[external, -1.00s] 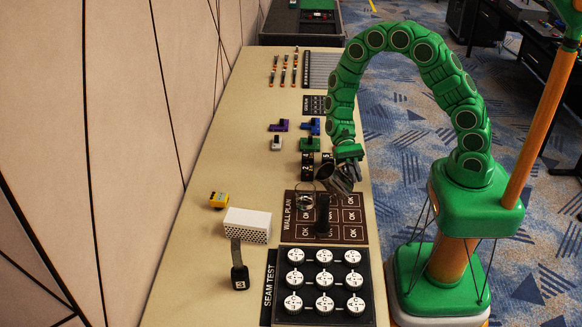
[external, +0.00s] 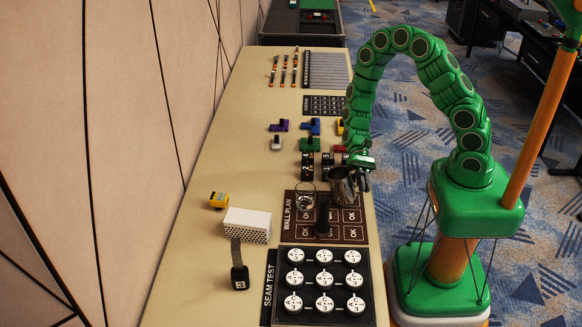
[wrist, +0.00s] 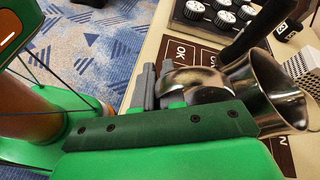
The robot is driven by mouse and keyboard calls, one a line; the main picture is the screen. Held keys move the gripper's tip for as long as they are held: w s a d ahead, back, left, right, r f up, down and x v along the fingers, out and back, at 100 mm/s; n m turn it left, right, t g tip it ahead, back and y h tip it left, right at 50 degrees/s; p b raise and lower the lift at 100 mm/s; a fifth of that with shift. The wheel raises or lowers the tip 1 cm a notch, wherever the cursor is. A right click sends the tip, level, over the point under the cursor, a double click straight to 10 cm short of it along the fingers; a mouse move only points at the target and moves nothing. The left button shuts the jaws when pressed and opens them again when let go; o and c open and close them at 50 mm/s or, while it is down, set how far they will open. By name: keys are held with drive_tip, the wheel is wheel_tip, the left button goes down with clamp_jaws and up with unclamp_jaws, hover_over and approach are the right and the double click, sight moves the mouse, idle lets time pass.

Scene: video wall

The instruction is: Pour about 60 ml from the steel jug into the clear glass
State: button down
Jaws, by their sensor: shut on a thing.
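A dark upright object (external: 323,214) stands on the WALL PLAN board (external: 352,232) close in front of the glass and jug. The SEAM TEST panel (external: 310,308) with white knobs lies nearer. A white perforated box (external: 247,225) is at the left. Coloured blocks stand behind.

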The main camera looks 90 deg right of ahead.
drive_tip(key=shift+s+d+f+n+t, duration=0.1)
drive_tip(key=shift+s+f+n+t, duration=0.2)
drive_tip(key=shift+f+n, duration=0.3)
drive_tip(key=shift+s+d+f+n+t, duration=0.1)
drive_tip(key=shift+s+f+n+t, duration=0.25)
drive_tip(key=shift+f, duration=0.35)
drive_tip(key=shift+r, duration=0.1)
